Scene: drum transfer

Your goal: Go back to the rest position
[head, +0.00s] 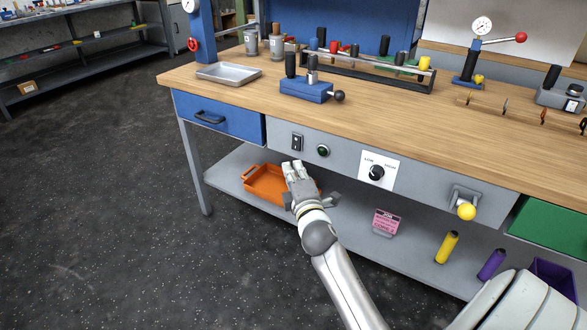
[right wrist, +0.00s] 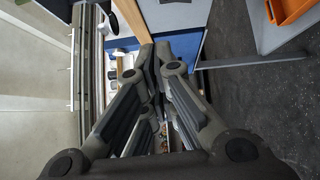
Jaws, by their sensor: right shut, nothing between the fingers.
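My right gripper (head: 293,166) is in front of the workbench's grey front panel in the head view, below the rocker switch and the green button. Its arm reaches up from the bottom of the picture. In the right wrist view its fingers (right wrist: 152,62) come together at the tips, shut with nothing between them. The workbench (head: 400,115) has a wooden top and stands beyond the gripper. My left gripper is not in view.
An orange tray (head: 262,187) lies on the lower shelf, partly hidden by my right gripper. A blue drawer (head: 225,122), a dial (head: 377,172) and a yellow-knobbed lever (head: 466,211) are on the bench front. The dark floor (head: 95,210) at left is clear.

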